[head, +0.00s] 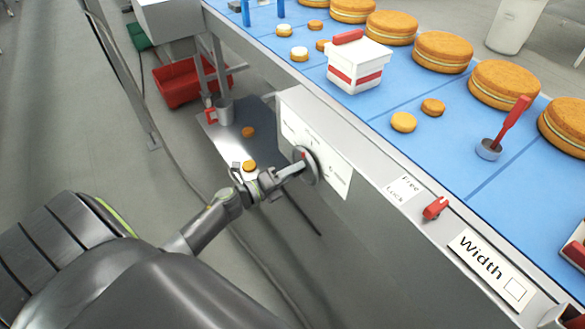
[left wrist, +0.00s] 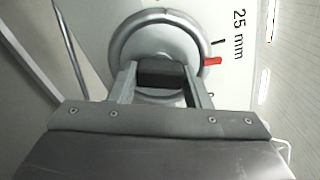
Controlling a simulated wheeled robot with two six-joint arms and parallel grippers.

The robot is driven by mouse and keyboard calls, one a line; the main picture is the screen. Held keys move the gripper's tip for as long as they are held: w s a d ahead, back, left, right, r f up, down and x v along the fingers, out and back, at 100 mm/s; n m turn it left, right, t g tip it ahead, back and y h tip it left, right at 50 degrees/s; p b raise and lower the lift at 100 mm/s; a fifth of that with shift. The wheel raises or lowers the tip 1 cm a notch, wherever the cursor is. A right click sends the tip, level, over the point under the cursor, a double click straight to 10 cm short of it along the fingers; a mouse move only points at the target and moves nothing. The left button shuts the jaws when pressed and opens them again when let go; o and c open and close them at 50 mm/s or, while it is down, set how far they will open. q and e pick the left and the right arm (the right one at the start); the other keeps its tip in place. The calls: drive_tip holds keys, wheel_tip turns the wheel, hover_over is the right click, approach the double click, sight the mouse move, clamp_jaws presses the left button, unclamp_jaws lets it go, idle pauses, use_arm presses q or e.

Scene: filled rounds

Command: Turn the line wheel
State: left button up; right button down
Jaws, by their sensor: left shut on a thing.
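The line wheel (head: 305,166) is a grey round handwheel on the white panel at the front of the conveyor. My left gripper (head: 284,174) reaches it from the left and is shut on it. In the left wrist view the wheel (left wrist: 158,28) has a grey rim, and my left gripper (left wrist: 160,76) closes its two fingers on a dark grip bar across the wheel's middle. A red mark (left wrist: 212,61) and a black line show at the rim, beside the printed text "25 mm". My right gripper is not in view.
The blue conveyor belt (head: 390,105) carries filled rounds (head: 440,52), a white tub (head: 357,66) and a red-handled tool (head: 503,130). A red lever (head: 435,208) and a "Width" label (head: 482,262) sit on the front edge. A red crate (head: 178,82) stands on the floor.

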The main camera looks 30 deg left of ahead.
use_arm(q)
drive_tip(key=shift+n, duration=0.6)
drive_tip(key=o, duration=1)
drive_tip(key=shift+s, duration=0.1)
drive_tip(key=shift+b+v, duration=1.2)
drive_tip(key=shift+v, duration=7.45)
drive_tip(key=shift+f, duration=0.1)
